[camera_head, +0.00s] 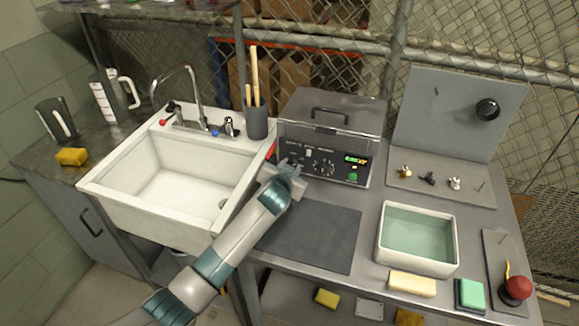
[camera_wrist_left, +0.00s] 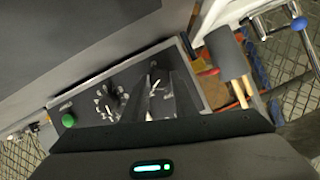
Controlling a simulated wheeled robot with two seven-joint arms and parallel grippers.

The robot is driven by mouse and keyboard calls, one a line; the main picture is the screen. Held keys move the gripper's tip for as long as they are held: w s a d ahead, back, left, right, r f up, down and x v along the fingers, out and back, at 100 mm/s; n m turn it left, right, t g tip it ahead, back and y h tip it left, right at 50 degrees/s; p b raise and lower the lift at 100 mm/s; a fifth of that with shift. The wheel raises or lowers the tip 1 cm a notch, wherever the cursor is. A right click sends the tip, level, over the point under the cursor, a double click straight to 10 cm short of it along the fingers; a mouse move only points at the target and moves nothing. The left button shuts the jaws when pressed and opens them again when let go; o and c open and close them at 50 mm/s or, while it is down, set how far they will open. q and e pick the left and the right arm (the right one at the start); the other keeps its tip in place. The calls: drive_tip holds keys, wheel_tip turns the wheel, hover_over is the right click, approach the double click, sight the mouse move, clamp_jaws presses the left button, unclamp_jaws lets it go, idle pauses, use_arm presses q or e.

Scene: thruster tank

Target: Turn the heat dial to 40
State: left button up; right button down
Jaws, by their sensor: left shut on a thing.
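The grey bath unit (camera_head: 325,125) with a clear lid stands at the back middle of the bench. Its black front panel (camera_head: 341,176) has dials with white marks, a small lit display (camera_head: 355,160) and a green button (camera_head: 353,177). My left gripper (camera_head: 290,170) is at the panel's left part, shut on the left dial (camera_wrist_left: 155,84). Its fingers and wrist hide much of that dial. The other dial (camera_wrist_left: 108,103) is clear of the fingers in the left wrist view. Labels and display digits are too small to read surely. My right gripper is not in view.
A white sink (camera_head: 165,185) is left of the unit, with a dark holder (camera_head: 256,122) of wooden sticks beside it. A dark mat (camera_head: 312,237) lies in front. A water tray (camera_head: 417,239) and a metal board (camera_head: 440,185) stand to the right.

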use_arm(q)
drive_tip(key=shift+d+f+m+t+y+b, duration=0.25)
drive_tip(key=shift+m+t+y+b, duration=0.15)
drive_tip(key=shift+m+y+b, duration=0.4)
drive_tip(key=shift+f+m+b, duration=0.1)
drive_tip(key=shift+m+b, duration=0.25)
drive_tip(key=shift+m, duration=0.35)
drive_tip(key=m+t+y+b, duration=0.1)
drive_tip(key=m+b, duration=0.1)
drive_tip(key=m+t+y+b, duration=0.1)
drive_tip(key=b, duration=0.1)
drive_tip(key=shift+s+d+f+m, duration=0.1)
drive_tip(key=shift+f+m, duration=0.1)
drive_tip(key=shift+m, duration=0.2)
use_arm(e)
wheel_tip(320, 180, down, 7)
use_arm(q)
drive_tip(key=shift+r+m+t+y+b, duration=0.15)
drive_tip(key=shift+m+t+y+b, duration=0.15)
drive_tip(key=shift+m+b, duration=0.4)
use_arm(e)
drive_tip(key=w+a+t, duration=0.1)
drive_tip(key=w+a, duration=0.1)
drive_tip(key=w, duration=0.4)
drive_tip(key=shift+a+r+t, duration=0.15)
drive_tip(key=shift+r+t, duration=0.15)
use_arm(q)
drive_tip(key=o, duration=1.1)
drive_tip(key=shift+c, duration=0.2)
